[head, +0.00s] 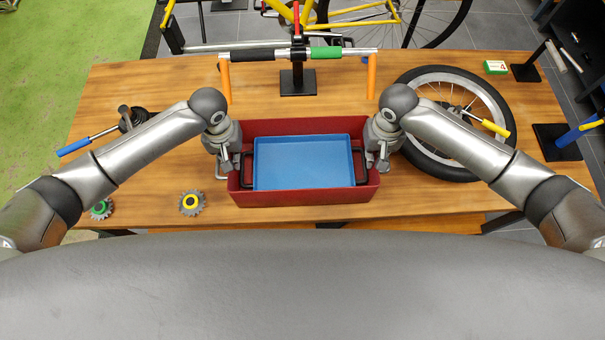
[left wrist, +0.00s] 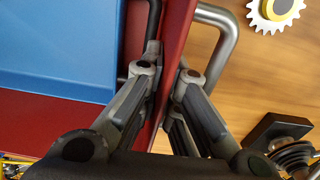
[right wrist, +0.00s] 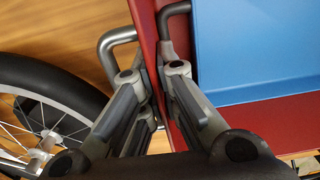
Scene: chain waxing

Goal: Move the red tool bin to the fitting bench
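The red tool bin (head: 305,199) is at the middle of the wooden table, upright, with a blue tray (head: 303,165) inside it. I cannot tell whether it rests on the table or is just above. My left gripper (head: 228,166) is at the bin's left end wall. In the left wrist view its fingers (left wrist: 168,70) are closed on both sides of the red wall (left wrist: 181,25). My right gripper (head: 377,162) is at the right end wall. In the right wrist view its fingers (right wrist: 153,75) pinch that wall (right wrist: 145,20). Metal handles show outside both walls.
A spoked wheel (head: 433,85) lies to the right of the bin. A stand with a black and green bar (head: 298,52) is behind it. A yellow-ringed sprocket (head: 192,203) and a blue-handled tool (head: 88,141) lie left. A yellow bicycle (head: 352,14) stands beyond the table.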

